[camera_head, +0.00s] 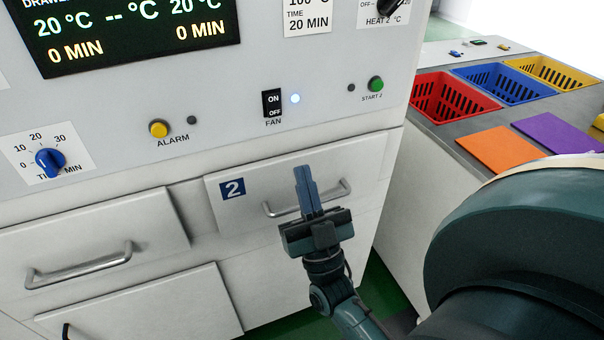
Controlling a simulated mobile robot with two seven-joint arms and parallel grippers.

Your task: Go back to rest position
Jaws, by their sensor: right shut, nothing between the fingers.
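My right gripper (308,189) is in the middle of the head view, in front of the drawer marked 2 (235,222). Its fingers point up and are together, with nothing between them. The fingers overlap the drawer's bar handle (281,212) in the picture; I cannot tell whether they touch it. My left gripper is not in view.
The control panel has a fan switch (271,103), a yellow alarm button (158,129) and a blue time knob (50,161). Another drawer (100,230) is at the left. The counter at the right carries red (452,97), blue (503,84) and yellow baskets (553,72).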

